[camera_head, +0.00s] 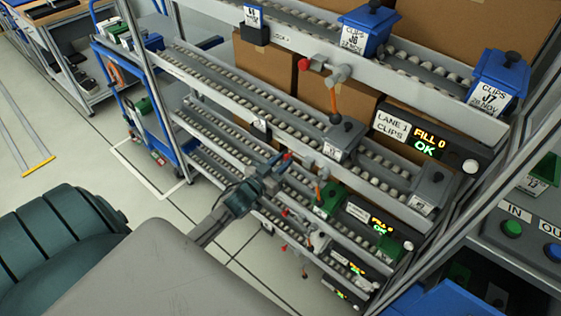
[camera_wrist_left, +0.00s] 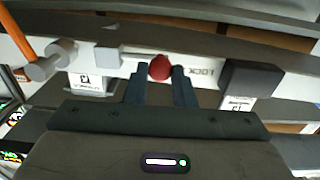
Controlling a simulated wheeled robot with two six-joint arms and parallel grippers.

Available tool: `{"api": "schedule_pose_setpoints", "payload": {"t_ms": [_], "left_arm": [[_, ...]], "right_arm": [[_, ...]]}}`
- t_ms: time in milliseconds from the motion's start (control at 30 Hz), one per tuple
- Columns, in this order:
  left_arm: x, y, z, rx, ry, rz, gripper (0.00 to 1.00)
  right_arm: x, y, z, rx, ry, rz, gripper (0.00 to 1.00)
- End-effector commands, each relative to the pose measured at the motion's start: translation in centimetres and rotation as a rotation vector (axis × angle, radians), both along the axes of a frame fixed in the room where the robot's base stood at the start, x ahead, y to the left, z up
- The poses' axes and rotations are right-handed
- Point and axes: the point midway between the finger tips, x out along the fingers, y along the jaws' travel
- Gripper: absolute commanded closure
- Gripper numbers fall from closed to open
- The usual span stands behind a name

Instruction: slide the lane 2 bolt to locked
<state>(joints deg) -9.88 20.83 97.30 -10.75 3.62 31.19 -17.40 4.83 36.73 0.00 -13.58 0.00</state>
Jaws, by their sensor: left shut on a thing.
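The red bolt knob (camera_wrist_left: 160,67) is between the two fingers of my left gripper (camera_wrist_left: 161,80) on the white rail in the left wrist view. The gripper is shut on the knob. A LOCK marking (camera_wrist_left: 200,72) is on the rail just right of the knob, and a grey block (camera_wrist_left: 107,57) is to its left. In the head view, my left gripper (camera_head: 281,161) reaches the middle rack level, with the red knob (camera_head: 287,156) at its fingertips. The fingers partly hide the bolt. My right gripper is not in view.
An orange lever (camera_wrist_left: 18,34) is left of the bolt, and a dark box (camera_wrist_left: 250,78) is right of it. The level above has another red knob (camera_head: 303,64) and a LANE 1 sign (camera_head: 425,137). A blue cart (camera_head: 170,150) stands left of the rack.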

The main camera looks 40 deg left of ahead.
Motion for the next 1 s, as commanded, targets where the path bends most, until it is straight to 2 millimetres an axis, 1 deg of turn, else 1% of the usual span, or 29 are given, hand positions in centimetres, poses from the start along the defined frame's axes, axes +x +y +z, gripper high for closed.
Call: {"api": "schedule_pose_setpoints", "payload": {"t_ms": [33,100,200,333,467,667,700,767,800,1000], "left_arm": [[-0.1,-0.5,0.3,-0.004,0.001,0.001,1.0],[-0.2,-1.4,0.5,-0.006,0.0,0.003,1.0],[-0.3,-2.9,0.5,-0.006,0.002,0.003,1.0],[-0.4,-4.3,0.2,-0.004,0.003,0.002,1.0],[-0.4,-4.7,0.0,-0.002,0.002,0.0,1.0],[-0.5,-4.7,-0.1,-0.002,0.002,0.0,1.0],[-0.5,-4.7,-0.1,-0.003,0.002,0.0,0.75],[-0.5,-4.7,-0.1,-0.003,0.002,0.0,0.63],[-0.5,-4.7,-0.1,-0.002,0.002,0.0,0.55],[-0.4,-4.7,-0.1,-0.002,0.001,0.0,0.55]], "right_arm": [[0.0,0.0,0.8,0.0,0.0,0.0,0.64],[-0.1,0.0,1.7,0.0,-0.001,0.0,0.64],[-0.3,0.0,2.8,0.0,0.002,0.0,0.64],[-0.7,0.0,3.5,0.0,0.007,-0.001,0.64],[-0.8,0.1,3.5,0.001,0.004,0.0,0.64],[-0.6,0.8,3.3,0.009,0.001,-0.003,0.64],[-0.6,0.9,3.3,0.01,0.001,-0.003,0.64],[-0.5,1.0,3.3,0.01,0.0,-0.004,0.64],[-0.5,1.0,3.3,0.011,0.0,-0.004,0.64],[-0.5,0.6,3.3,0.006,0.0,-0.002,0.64]]}}
